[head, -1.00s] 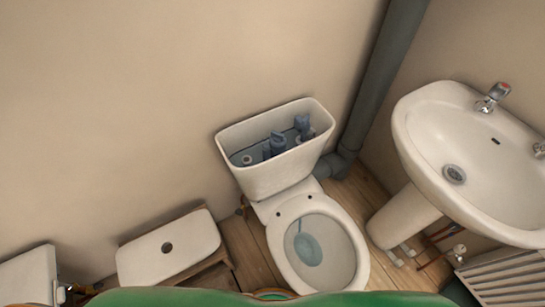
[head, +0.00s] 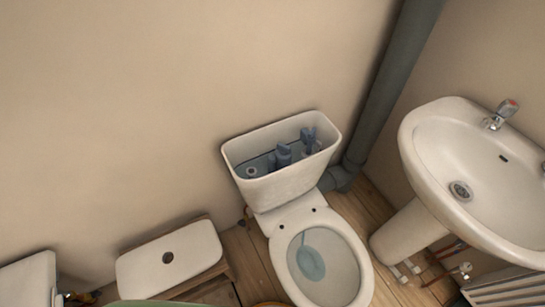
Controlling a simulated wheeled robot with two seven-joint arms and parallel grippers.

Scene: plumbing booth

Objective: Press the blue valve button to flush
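A white toilet (head: 318,262) stands at the middle right of the head view, its bowl open with bluish water in it. Its cistern (head: 287,184) has no lid on, and the inside shows. Inside it stand a blue-grey valve (head: 283,155) near the middle and another blue-grey fitting (head: 308,141) toward the right. I cannot make out a separate button on top of the valve. Neither of my grippers is in the picture.
A white lid with a round hole (head: 168,257) lies on a wooden stand at lower left. A white basin (head: 450,165) stands at right, and a dark grey pipe (head: 385,95) runs up behind the toilet. The wall above the cistern is bare.

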